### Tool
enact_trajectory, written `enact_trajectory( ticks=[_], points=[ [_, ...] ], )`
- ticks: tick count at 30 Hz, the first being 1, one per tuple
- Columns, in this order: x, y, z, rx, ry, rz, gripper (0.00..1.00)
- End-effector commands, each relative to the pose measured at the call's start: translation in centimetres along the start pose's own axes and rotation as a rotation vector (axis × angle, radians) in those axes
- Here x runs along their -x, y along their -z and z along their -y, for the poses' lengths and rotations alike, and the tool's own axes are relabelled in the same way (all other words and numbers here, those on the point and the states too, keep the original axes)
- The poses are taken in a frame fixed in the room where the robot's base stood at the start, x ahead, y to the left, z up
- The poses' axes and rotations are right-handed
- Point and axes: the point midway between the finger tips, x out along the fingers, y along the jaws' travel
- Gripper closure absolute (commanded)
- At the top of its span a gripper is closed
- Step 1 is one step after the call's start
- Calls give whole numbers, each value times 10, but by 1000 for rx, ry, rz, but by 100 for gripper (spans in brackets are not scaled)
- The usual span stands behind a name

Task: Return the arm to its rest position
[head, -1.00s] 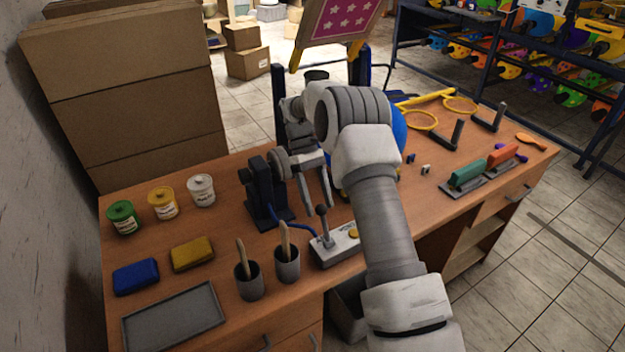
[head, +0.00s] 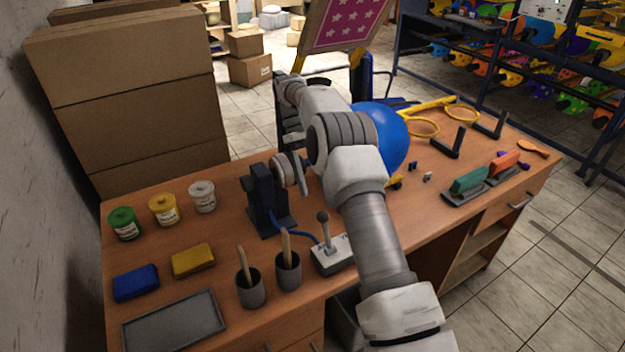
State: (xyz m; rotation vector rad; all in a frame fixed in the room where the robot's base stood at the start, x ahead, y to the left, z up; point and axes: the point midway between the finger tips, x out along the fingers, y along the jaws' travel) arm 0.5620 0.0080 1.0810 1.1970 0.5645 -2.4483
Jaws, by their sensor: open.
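My arm reaches up from the bottom right of the head view and bends back to the left over the table. My gripper (head: 293,142) hangs from the wrist at the upper left of the arm, in front of a dark post. It is small, dark and partly hidden, with its fingers hard to make out against the black clamp-like device (head: 264,200). No held object shows at it. A blue balloon (head: 385,135) is behind my forearm, partly covered by it.
The wooden table (head: 222,232) bears paint jars (head: 163,209), sponges (head: 193,260), brush cups (head: 250,289), a grey tray (head: 174,322) and a lever box (head: 330,254). Squeegees (head: 469,180) lie right. A pink star screen (head: 345,24) is raised behind. Boxes (head: 125,90) stand left.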

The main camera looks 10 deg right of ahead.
Motion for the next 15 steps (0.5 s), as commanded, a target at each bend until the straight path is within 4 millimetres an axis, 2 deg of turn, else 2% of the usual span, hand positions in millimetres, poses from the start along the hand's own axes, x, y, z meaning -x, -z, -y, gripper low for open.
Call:
enact_trajectory(
  ticks=[8,11,15],
  points=[
    [5,-4,2,-5,-7,-11,32],
    [18,-15,6,-19,-25,-44,32],
    [42,-42,18,-54,-64,-119,32]
  ],
)
